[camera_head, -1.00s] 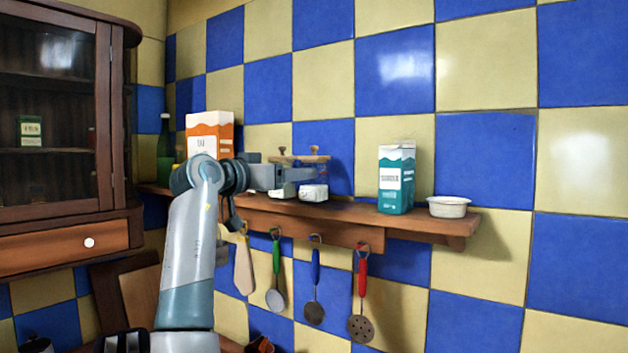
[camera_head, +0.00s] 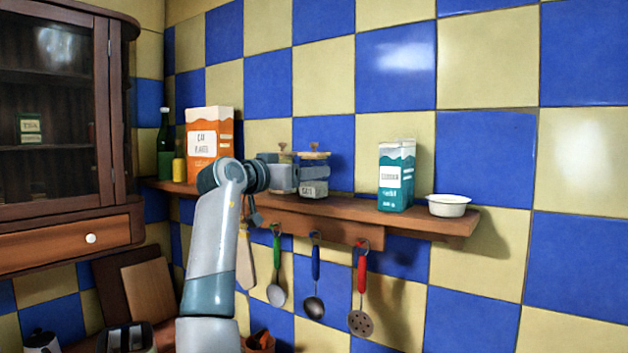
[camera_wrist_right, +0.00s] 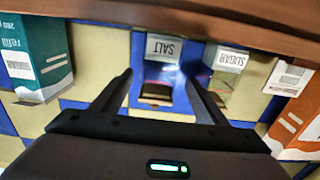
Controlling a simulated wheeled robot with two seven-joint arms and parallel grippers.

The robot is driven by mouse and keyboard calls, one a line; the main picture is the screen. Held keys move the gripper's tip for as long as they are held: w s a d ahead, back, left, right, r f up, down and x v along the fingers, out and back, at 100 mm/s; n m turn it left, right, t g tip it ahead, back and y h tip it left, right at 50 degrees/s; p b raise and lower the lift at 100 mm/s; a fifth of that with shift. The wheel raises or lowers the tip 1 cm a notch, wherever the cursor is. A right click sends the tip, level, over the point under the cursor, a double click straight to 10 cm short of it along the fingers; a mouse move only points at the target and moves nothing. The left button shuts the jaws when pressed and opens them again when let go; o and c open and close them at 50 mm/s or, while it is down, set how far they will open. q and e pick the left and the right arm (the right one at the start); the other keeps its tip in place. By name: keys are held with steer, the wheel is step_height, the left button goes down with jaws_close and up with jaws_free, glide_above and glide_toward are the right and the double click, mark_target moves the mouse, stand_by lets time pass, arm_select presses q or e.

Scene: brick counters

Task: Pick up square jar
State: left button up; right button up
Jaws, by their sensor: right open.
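The square jar labelled SALT (camera_head: 314,189) stands on the wooden shelf, partly covered by my right gripper (camera_head: 300,167) in the head view. In the right wrist view, which is upside down, the salt jar (camera_wrist_right: 164,48) lies between the two spread fingers of my right gripper (camera_wrist_right: 160,82). The gripper is open and holds nothing. One finger is on the side of the jar labelled SUGAR (camera_wrist_right: 229,60). I cannot tell whether the fingers touch the salt jar. In the head view the sugar jar is mostly hidden behind my gripper. My left gripper is not in view.
On the shelf (camera_head: 415,222), an orange and white carton (camera_head: 208,140) and green bottle (camera_head: 164,150) stand left. A teal carton (camera_head: 396,177) and white bowl (camera_head: 449,206) stand right. Utensils hang below, including a red-handled skimmer (camera_head: 361,300). The tiled wall is close behind.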

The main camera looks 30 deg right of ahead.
steer(key=p+x, duration=0.1)
steer(key=x, duration=0.1)
steer(key=f+p+x, duration=0.1)
steer(key=x, duration=0.1)
steer(key=shift+s, duration=0.1)
steer(key=shift+d, duration=0.3)
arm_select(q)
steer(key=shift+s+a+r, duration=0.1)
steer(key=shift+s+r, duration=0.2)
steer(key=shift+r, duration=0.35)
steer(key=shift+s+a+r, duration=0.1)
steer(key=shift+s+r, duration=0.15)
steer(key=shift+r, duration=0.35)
arm_select(e)
steer(key=shift+a, duration=0.1)
steer(key=shift+c, duration=0.3)
steer(key=c, duration=1.3)
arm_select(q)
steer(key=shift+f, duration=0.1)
arm_select(e)
steer(key=shift+r, duration=0.15)
